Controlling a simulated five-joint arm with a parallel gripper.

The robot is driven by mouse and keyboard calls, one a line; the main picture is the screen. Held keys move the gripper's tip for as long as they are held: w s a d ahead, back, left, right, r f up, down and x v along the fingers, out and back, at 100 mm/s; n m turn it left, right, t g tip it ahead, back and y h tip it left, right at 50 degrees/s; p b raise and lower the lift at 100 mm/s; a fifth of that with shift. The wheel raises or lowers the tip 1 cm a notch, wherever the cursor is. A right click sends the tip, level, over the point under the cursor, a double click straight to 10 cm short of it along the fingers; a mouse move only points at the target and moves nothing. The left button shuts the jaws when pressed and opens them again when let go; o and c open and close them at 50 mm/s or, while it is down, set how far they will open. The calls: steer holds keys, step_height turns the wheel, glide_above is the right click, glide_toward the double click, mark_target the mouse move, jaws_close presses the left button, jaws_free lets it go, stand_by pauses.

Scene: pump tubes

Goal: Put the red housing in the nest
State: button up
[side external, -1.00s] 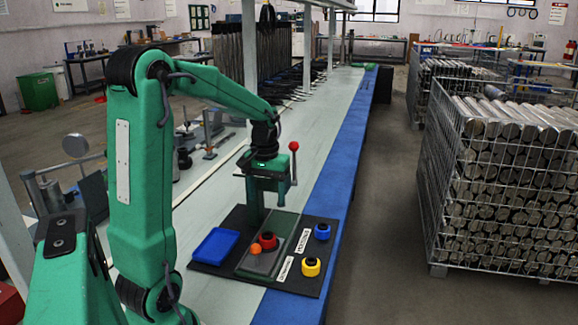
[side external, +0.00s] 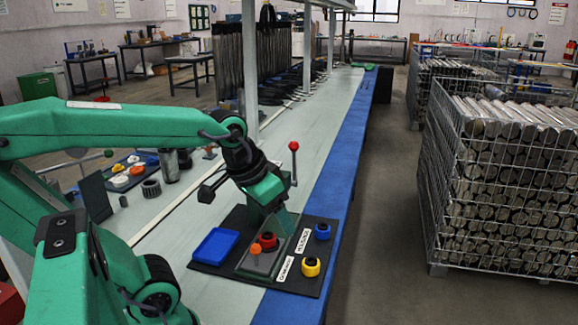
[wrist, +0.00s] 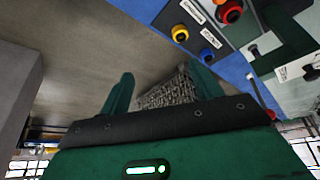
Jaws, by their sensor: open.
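The red housing (side external: 268,240), with a dark opening on top, stands upright on the raised plate of the black fixture board in the side view. It also shows near the top of the wrist view (wrist: 230,12). My gripper (wrist: 163,88) is open, its two green fingers wide apart with nothing between them. In the side view my gripper (side external: 278,212) is tilted above and behind the red housing and apart from it; its fingertips are hard to make out. I cannot clearly tell the nest from the fixture parts, which my gripper partly covers.
A yellow housing (side external: 311,267) and a blue housing (side external: 322,232) stand on the board's right side by white labels. An orange piece (side external: 256,249) is beside the red housing. A blue tray (side external: 215,244) lies left. A red-knobbed lever (side external: 293,146) rises close behind my gripper.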

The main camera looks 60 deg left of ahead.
steer(key=shift+s+d+f+m+t, duration=0.1)
steer(key=shift+s+d+m+t, duration=0.3)
steer(key=shift+s+d+m, duration=0.5)
steer(key=shift+s+d, duration=0.15)
steer(key=shift+d, duration=0.05)
steer(key=shift+c, duration=0.4)
